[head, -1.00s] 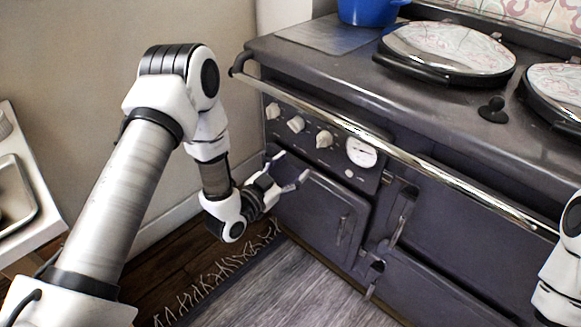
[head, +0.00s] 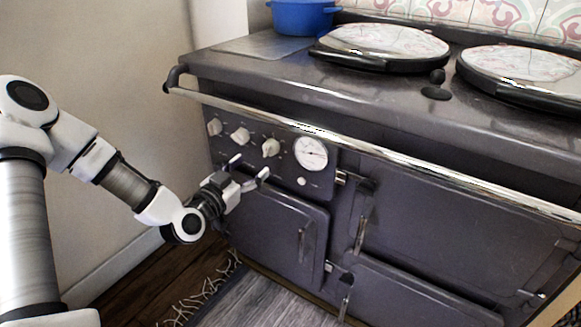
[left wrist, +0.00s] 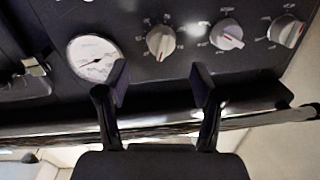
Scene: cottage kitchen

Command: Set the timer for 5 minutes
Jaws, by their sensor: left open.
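The dark range stove's control panel carries three pale knobs in a row: a left knob (head: 214,127), a middle knob (head: 240,135) and a right knob (head: 271,147). A round white dial (head: 311,153) sits right of them. My left gripper (head: 250,167) is open and empty, in front of the panel and just below the knobs. In the left wrist view the picture is turned over: the dial (left wrist: 94,58) is left and the knobs, such as the nearest one (left wrist: 161,42), lie beyond the open fingers (left wrist: 158,88). Which control is the timer cannot be told. My right gripper is not seen.
A chrome rail (head: 330,133) runs along the stove front above the panel. Oven doors (head: 275,222) with protruding handles lie below. Two round lids (head: 380,45) and a blue pot (head: 302,17) are on top. A wall is at left.

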